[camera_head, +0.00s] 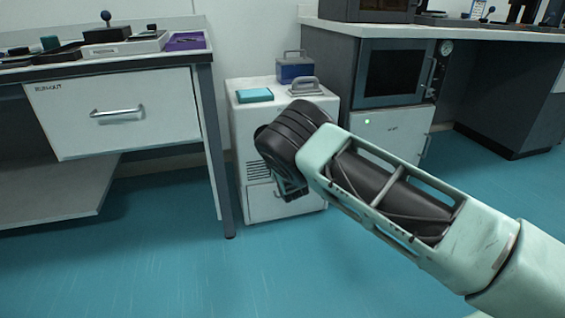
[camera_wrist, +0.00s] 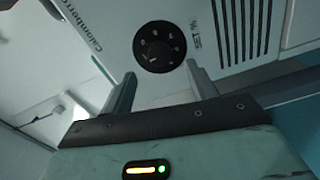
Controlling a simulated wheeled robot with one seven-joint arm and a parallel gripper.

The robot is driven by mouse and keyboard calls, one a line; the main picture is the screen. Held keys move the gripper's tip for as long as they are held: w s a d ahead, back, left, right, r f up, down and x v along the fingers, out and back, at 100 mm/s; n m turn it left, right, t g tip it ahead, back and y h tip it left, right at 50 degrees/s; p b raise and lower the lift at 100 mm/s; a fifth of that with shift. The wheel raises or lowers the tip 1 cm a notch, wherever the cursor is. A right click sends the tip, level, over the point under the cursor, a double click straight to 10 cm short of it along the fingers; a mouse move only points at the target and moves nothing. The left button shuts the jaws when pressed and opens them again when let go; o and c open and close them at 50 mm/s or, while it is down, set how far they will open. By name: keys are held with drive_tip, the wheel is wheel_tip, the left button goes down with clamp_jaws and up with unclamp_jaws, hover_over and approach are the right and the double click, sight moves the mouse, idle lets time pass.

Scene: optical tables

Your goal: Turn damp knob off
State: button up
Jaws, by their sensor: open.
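A round black knob (camera_wrist: 160,47) with white marks around it sits on a pale panel in the wrist view. Printed lettering runs beside it, and a short label is on its other side. My gripper (camera_wrist: 161,70) is open, with its two fingers apart and the knob seen just beyond and between their tips. Nothing is held. I cannot tell whether a finger touches the knob. In the head view my gripper is mostly hidden by my wrist, in front of the white cabinet (camera_head: 240,135); the knob is not visible there.
A teal box (camera_head: 255,95) and a blue case (camera_head: 294,68) stand on the white cabinet. A workbench with a drawer (camera_head: 118,112) is at left, its leg close to the cabinet. A dark-fronted unit (camera_head: 392,73) stands at right. The floor in front is clear.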

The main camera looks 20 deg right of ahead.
drive_tip(key=s+p, duration=0.3)
drive_tip(key=s, duration=0.8)
drive_tip(key=shift+s, duration=0.1)
drive_tip(key=s+a+r+m+g+y, duration=0.1)
drive_tip(key=s+a+r+m+g, duration=0.25)
drive_tip(key=s, duration=0.45)
drive_tip(key=s+a+r+m+g+y, duration=0.1)
drive_tip(key=s+a+r+m+g, duration=0.1)
drive_tip(key=s+a+r+g, duration=0.45)
drive_tip(key=s+a+r+m+g+y, duration=0.1)
drive_tip(key=s+a+m+g, duration=0.2)
drive_tip(key=s, duration=0.6)
drive_tip(key=s+d+r+g+h, duration=0.1)
drive_tip(key=s+d+r+g, duration=0.25)
drive_tip(key=s, duration=0.85)
drive_tip(key=s+d+r+g+h, duration=0.1)
drive_tip(key=s+d+r+g, duration=0.2)
drive_tip(key=s, duration=0.8)
wheel_tip(320, 180, up, 37)
drive_tip(key=t+p, duration=0.1)
drive_tip(key=p, duration=3.5)
drive_tip(key=shift+s+r+t, duration=0.1)
drive_tip(key=shift+t, duration=0.15)
